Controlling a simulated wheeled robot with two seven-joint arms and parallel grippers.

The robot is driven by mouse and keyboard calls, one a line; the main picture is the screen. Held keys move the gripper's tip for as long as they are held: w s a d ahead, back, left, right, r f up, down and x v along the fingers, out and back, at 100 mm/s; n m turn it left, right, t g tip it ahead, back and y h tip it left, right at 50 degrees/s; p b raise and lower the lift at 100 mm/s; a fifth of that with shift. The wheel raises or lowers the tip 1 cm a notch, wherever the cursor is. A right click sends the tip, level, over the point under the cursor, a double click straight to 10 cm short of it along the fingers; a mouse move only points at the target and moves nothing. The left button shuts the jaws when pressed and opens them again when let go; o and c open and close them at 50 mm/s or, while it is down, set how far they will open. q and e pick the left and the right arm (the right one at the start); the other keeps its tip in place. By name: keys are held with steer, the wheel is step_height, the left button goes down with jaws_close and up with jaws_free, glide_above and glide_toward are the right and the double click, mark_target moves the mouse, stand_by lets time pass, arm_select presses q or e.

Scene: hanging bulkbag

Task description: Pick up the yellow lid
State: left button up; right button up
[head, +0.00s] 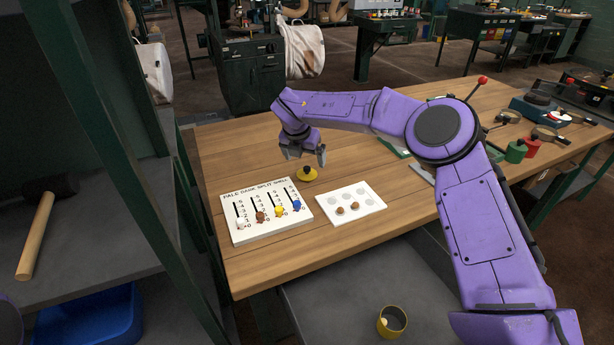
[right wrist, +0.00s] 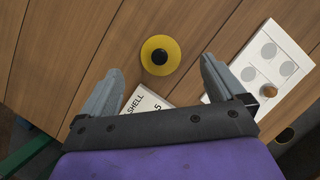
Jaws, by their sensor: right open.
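The yellow lid (head: 307,174) lies on the wooden table, a round disc with a black knob on top. It also shows in the right wrist view (right wrist: 161,55), ahead of the fingers and roughly midway between them. My right gripper (head: 304,158) is open and empty, above and just behind the lid in the head view. Its two fingers show in the right wrist view (right wrist: 160,85), spread wide and apart from the lid. My left gripper is not in view.
A white counting board (head: 267,229) with coloured pegs stands left of a white tray (head: 378,204) holding brown pieces. A yellow cup (head: 382,327) is at the front. Tools and red and green containers (head: 516,151) sit at the right.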

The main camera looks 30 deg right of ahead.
mark_target(307, 167)
steer(key=p+x, duration=0.1)
steer(key=x, duration=0.5)
steer(key=shift+w+f+p, duration=0.1)
steer(key=shift+f+p, duration=0.1)
steer(key=shift+p, duration=0.1)
steer(key=c, duration=1.1)
